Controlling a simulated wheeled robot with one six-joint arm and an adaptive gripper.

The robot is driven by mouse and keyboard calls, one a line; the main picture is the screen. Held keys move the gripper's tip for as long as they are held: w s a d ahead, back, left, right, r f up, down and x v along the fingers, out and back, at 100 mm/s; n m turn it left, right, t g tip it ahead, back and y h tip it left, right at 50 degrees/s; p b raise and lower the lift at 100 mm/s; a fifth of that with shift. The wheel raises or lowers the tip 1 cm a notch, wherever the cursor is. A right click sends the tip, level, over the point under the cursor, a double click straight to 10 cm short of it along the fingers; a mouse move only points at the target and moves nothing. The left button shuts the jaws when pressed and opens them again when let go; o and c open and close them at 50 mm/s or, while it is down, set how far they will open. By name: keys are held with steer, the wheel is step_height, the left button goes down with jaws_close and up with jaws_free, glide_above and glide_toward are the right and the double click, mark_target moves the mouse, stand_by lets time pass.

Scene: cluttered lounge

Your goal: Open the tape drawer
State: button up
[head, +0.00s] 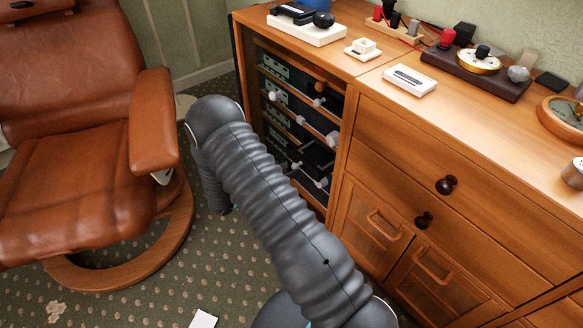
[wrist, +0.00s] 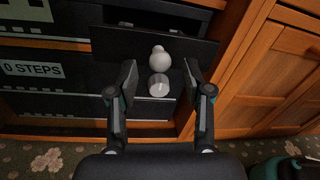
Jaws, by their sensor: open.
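The open cabinet bay (head: 342,132) in the head view holds a stack of dark drawer fronts with pale knobs. I cannot read which one is the tape drawer. In the wrist view a dark drawer front (wrist: 110,42) stands out a little, with a dark gap above it. Its round white knob (wrist: 160,58) lies between the fingers of my open gripper (wrist: 159,72), apart from both fingertips. A label reading "0 STEPS" (wrist: 32,70) is at the left. In the head view my arm hides the gripper.
A brown leather armchair (head: 85,150) stands left of the cabinet. Wooden drawers with dark knobs (head: 446,185) and lower doors (head: 372,222) are to the right. Small instruments cover parts of the top (head: 350,90). Patterned carpet (head: 235,260) is open floor in front.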

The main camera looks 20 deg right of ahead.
steer(key=shift+x, duration=1.2)
jaws_close()
